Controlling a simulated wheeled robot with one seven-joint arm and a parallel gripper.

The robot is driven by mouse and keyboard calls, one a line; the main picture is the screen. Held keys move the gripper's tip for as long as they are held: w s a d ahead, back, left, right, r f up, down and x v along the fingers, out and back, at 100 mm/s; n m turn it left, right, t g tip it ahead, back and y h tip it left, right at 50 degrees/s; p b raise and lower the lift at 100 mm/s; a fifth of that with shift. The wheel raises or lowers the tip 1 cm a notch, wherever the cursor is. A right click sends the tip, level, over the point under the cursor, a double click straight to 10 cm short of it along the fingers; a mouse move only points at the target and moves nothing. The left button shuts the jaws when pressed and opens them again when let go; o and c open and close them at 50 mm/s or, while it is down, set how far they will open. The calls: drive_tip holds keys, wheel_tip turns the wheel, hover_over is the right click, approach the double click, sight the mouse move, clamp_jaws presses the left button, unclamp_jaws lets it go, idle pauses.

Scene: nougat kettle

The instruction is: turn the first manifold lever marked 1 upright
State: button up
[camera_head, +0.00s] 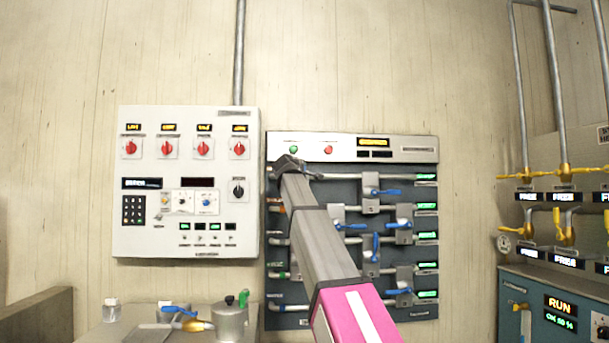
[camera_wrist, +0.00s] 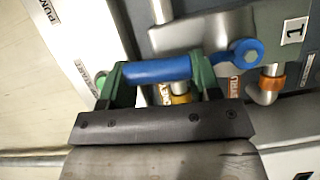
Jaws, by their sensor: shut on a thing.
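The lever marked 1 has a blue handle (camera_wrist: 157,69) and a round blue pivot (camera_wrist: 245,51) in the wrist view, beside a white tag with a black 1 (camera_wrist: 293,31). The handle lies across the picture, to the left of the pivot. My gripper (camera_wrist: 160,78) is shut on the handle, with one dark green finger at each end of the held stretch. In the head view my gripper (camera_head: 289,162) is at the upper left of the manifold panel (camera_head: 350,245), and my arm hides this lever.
Other blue levers (camera_head: 384,192) sit on grey pipes to the right of my arm. A white control box (camera_head: 186,240) with red knobs hangs to the left. A metal pot (camera_head: 230,322) stands on the bench below. Yellow valves (camera_head: 565,175) are at far right.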

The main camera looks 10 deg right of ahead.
drive_tip(key=shift+a+n, duration=0.45)
drive_tip(key=shift+n, duration=0.05)
drive_tip(key=o, duration=1.3)
drive_tip(key=shift+s, duration=0.1)
drive_tip(key=v, duration=1)
drive_tip(key=shift+s+a+f, duration=0.25)
